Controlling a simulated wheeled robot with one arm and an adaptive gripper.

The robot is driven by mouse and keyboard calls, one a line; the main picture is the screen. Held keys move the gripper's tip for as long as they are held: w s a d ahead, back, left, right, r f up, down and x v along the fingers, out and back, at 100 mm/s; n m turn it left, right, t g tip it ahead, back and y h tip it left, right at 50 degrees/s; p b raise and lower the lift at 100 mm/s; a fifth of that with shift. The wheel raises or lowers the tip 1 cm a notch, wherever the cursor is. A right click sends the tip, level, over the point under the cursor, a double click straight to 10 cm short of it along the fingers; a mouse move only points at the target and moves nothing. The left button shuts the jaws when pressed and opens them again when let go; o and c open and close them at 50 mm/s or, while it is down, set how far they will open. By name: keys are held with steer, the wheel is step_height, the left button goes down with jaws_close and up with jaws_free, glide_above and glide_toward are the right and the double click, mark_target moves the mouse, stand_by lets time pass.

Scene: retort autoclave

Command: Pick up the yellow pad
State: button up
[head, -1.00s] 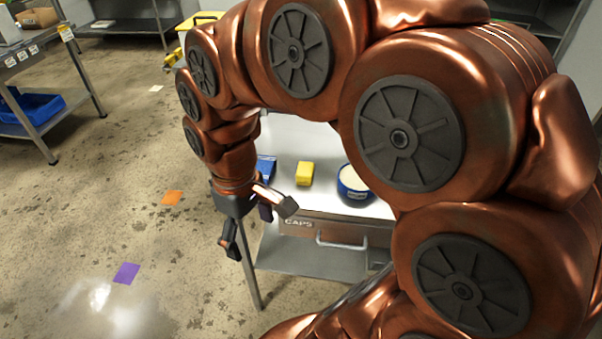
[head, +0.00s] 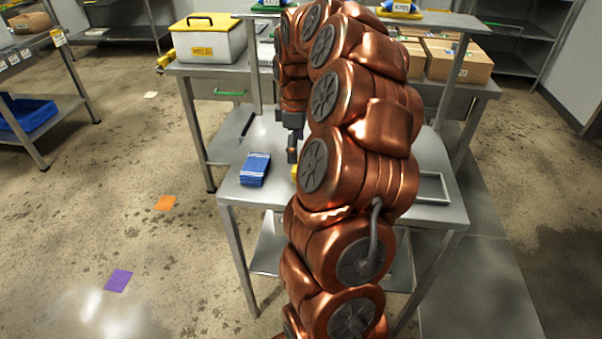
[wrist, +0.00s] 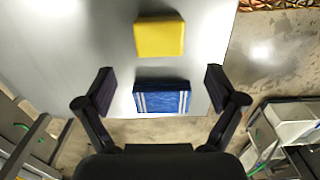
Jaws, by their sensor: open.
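The yellow pad (wrist: 160,37) lies on the steel table in the wrist view, beyond the fingertips. In the head view only a sliver of it (head: 294,172) shows beside my arm, which hides the rest. My gripper (wrist: 161,92) is open and empty, pointing down above the table. The blue pad with white stripes (wrist: 162,98) lies between the two fingers as seen in the wrist view, below the gripper. The blue pad also shows near the table's left side in the head view (head: 255,169).
The steel table (head: 235,195) stands in front of me, partly hidden by my arm. Behind it is a bench with a white, yellow-lidded box (head: 208,40) and cardboard boxes (head: 457,62). Open floor lies to the left, with orange (head: 165,203) and purple (head: 118,281) markers.

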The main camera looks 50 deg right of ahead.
steer(key=shift+s+f+p, duration=0.15)
steer(key=shift+f+p, duration=0.7)
steer(key=shift+f, duration=3)
steer(key=c, duration=1.1)
steer(key=shift+r, duration=0.1)
steer(key=shift+d+r+b, duration=0.1)
steer(key=shift+r+b, duration=0.4)
steer(key=shift+r, duration=1.25)
steer(key=shift+c, duration=0.2)
steer(key=s+a+r+b, duration=0.1)
steer(key=s+a+b, duration=0.2)
steer(key=s, duration=1.2)
steer(key=shift+s+r, duration=0.2)
steer(key=shift+s, duration=0.15)
